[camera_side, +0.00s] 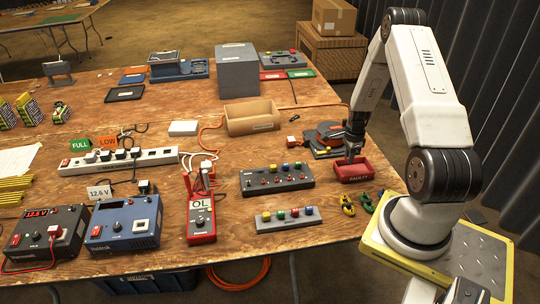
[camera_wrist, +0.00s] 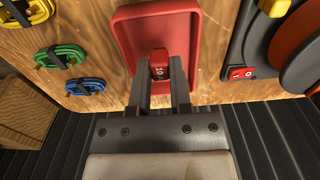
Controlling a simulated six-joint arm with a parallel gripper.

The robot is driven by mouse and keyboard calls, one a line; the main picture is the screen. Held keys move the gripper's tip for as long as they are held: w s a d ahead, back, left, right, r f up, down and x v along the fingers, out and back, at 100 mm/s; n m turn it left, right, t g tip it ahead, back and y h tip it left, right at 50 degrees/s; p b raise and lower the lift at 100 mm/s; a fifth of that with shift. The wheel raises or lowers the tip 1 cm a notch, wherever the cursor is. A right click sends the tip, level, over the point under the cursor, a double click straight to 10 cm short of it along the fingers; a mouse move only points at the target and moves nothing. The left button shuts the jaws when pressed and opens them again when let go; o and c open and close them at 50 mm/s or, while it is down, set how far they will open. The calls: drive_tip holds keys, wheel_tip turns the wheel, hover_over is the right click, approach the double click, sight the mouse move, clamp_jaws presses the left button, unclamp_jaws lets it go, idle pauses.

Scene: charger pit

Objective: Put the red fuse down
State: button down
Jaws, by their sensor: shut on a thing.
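My gripper (camera_wrist: 160,75) is shut on the red fuse (camera_wrist: 159,58), which shows the digits 10 between the fingertips in the wrist view. The fuse is over the red tray (camera_wrist: 186,25). In the side view my gripper (camera_side: 351,154) points down into the red tray (camera_side: 360,178) marked FAULTY. I cannot tell whether the fuse touches the tray floor. The fuse is too small or hidden to make out in the side view.
A dark device with an orange disc (camera_side: 330,135) stands close behind the tray. Fuse blocks (camera_side: 278,180) and a red multimeter (camera_side: 201,218) stand to the left. The table edge is near on the right.

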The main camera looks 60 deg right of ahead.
drive_tip(key=shift+f, duration=1.35)
drive_tip(key=shift+f, duration=0.6)
drive_tip(key=c, duration=0.5)
unclamp_jaws()
drive_tip(key=shift+c, duration=0.2)
drive_tip(key=shift+r, duration=0.2)
wheel_tip(320, 180, up, 13)
drive_tip(key=shift+f, duration=0.1)
